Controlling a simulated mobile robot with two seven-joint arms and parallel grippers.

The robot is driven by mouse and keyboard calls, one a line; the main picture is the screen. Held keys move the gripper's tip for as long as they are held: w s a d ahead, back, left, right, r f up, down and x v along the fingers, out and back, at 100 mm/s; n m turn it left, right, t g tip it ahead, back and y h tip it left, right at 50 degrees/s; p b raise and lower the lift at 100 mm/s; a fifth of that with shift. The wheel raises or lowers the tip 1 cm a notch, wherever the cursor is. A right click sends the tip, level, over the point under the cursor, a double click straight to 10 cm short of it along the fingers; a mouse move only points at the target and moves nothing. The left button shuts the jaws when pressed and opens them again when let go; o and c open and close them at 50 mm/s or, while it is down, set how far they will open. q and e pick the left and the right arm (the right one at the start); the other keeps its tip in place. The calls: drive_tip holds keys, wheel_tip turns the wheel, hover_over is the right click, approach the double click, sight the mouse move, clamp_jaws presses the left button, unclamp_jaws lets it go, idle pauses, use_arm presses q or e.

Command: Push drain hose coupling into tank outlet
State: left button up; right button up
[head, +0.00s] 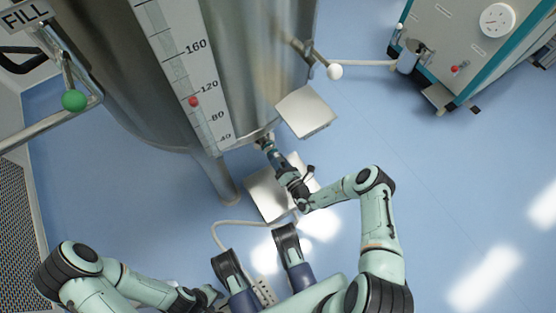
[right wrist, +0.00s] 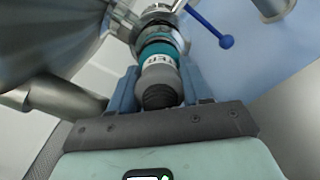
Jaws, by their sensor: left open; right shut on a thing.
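The drain hose coupling (right wrist: 159,75) is grey with a ribbed dark end and a teal band with white letters. My right gripper (head: 268,148) is shut on it; its blue fingers (right wrist: 158,88) sit either side of the coupling in the right wrist view. The coupling points at the metal tank outlet (right wrist: 158,20) under the large steel tank (head: 255,60). Its front end is at the outlet ring; I cannot tell how deep it sits. My left gripper (head: 210,295) is low in the head view, open and away from the tank.
A blue-handled lever (right wrist: 225,41) is beside the outlet. A tank leg (head: 217,180) stands left of my right gripper. A pale plate (head: 306,111) juts out near the outlet. A white hose (head: 222,226) curves over the floor. A teal-edged cabinet (head: 470,40) stands upper right; floor at right is clear.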

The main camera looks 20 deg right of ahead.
drive_tip(key=shift+w+a, duration=0.1)
drive_tip(key=shift+w, duration=0.55)
drive_tip(key=o, duration=1.4)
use_arm(q)
drive_tip(key=w+d+r+t+p, duration=0.1)
drive_tip(key=w+r+p, duration=0.3)
drive_tip(key=w, duration=0.4)
drive_tip(key=shift+r+m+t, duration=0.3)
drive_tip(key=shift+r+t, duration=0.1)
drive_tip(key=shift+t, duration=0.5)
use_arm(e)
drive_tip(key=s+d, duration=0.1)
drive_tip(key=s, duration=1.2)
drive_tip(key=shift+d, duration=0.4)
drive_tip(key=shift+s, duration=0.1)
